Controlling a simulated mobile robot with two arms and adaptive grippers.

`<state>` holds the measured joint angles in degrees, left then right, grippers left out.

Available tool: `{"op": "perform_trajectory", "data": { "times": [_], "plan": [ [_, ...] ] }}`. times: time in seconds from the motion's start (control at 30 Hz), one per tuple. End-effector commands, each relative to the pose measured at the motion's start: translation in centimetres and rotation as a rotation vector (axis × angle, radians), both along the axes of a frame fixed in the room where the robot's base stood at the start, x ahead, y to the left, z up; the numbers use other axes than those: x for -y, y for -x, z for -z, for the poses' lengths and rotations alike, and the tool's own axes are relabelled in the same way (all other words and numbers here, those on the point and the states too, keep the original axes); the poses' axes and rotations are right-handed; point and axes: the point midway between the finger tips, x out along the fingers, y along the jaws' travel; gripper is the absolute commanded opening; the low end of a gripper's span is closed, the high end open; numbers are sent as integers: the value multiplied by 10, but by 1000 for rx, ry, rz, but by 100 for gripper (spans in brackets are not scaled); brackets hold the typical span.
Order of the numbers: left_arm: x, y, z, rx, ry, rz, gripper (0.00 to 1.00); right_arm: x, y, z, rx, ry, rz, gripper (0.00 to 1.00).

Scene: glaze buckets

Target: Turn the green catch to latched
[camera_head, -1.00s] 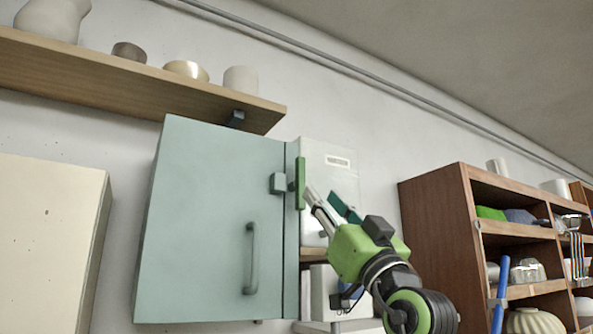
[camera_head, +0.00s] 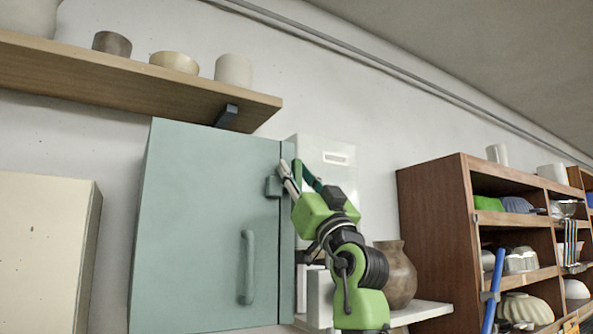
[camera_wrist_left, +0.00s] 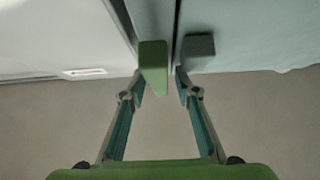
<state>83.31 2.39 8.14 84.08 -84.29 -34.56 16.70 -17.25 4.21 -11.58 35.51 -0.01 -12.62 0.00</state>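The green catch (camera_head: 297,168) is a short bar at the edge of the blue-green cabinet door (camera_head: 208,215); it looks upright. A grey block (camera_head: 273,187) sits on the door just left of it. My left gripper (camera_head: 299,168) is up at the catch, with a finger on each side of it in the head view. In the left wrist view the catch (camera_wrist_left: 153,66) shows between the fingertips, close to the left one, and the fingers are apart. I cannot tell whether they touch it. My right gripper is not in view.
The door has a vertical handle (camera_head: 247,267). A wooden shelf (camera_head: 120,88) with pots hangs above the cabinet. A brown vase (camera_head: 396,275) stands right of my arm. A brown shelving unit (camera_head: 432,240) stands further right. A cream cabinet (camera_head: 40,255) is at the left.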

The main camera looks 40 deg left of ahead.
Motion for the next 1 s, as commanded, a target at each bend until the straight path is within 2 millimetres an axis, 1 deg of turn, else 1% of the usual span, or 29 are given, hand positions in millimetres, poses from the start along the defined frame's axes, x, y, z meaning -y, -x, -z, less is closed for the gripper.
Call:
{"op": "perform_trajectory", "data": {
  "times": [0.07, 0.1, 0.2, 0.47, 0.67, 0.87, 1.0],
  "plan": [
    [0, 0, 0, 0, 0, 0, 29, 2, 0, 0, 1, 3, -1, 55],
    [0, 0, 0, 0, 0, 0, 24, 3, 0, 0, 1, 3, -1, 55],
    [0, 0, 0, 0, 0, 0, 0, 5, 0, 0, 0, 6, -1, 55],
    [0, 0, 0, -4, -1, 0, 0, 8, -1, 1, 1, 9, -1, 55],
    [1, -1, 2, -41, -12, 1, 0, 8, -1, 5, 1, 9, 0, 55],
    [1, -3, 3, -134, -40, 3, 0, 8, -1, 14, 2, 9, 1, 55],
    [2, -5, 3, -226, -68, 1, 0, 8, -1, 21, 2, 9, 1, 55]
  ]
}}
